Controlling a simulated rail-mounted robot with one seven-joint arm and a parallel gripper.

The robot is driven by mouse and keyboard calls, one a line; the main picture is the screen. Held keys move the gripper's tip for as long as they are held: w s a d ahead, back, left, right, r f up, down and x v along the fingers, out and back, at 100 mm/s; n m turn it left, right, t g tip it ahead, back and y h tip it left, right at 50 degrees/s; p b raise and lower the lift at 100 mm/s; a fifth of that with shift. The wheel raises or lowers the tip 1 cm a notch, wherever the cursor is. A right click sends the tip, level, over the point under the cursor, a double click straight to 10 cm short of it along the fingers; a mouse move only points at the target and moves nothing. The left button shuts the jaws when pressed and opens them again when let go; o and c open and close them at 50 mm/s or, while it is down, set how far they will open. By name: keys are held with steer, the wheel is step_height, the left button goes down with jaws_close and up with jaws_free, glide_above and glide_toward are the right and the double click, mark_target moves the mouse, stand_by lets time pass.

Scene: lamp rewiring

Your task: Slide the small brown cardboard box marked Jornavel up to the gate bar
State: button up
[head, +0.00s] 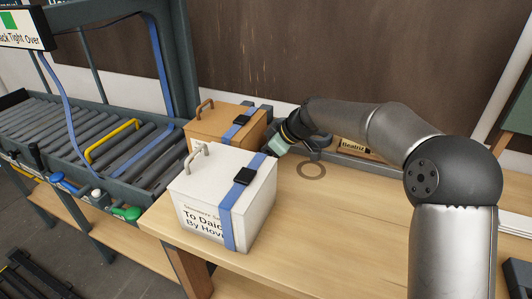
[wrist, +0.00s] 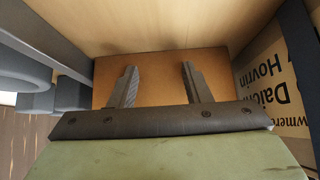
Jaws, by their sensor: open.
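A small orange-brown box (head: 222,124) with a handle on top and a blue strap stands behind the white box. I cannot read the name Jornavel on it. My gripper (head: 278,147) is low at its right side in the head view, its fingertips hidden behind the white box.
A box marked Beatriz (head: 355,146) is behind my arm. A ring (head: 312,163) lies on the bench (head: 330,215), which is clear in front.

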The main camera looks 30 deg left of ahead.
mark_target(247, 148)
steer(key=a+p, duration=0.1)
steer(key=a, duration=0.4)
steer(key=shift+s+a+r+p, duration=0.1)
steer(key=shift+s+a+p, duration=0.1)
steer(key=shift+p, duration=0.2)
steer(key=shift+a, duration=0.55)
steer(key=shift+a, duration=0.1)
steer(key=a+p, duration=0.3)
steer(key=a, duration=0.2)
steer(key=shift+s+a, duration=0.15)
steer(key=shift+s, duration=0.05)
steer(key=shift+a, duration=0.5)
steer(key=shift+a+p, duration=0.1)
steer(key=shift+p, duration=0.25)
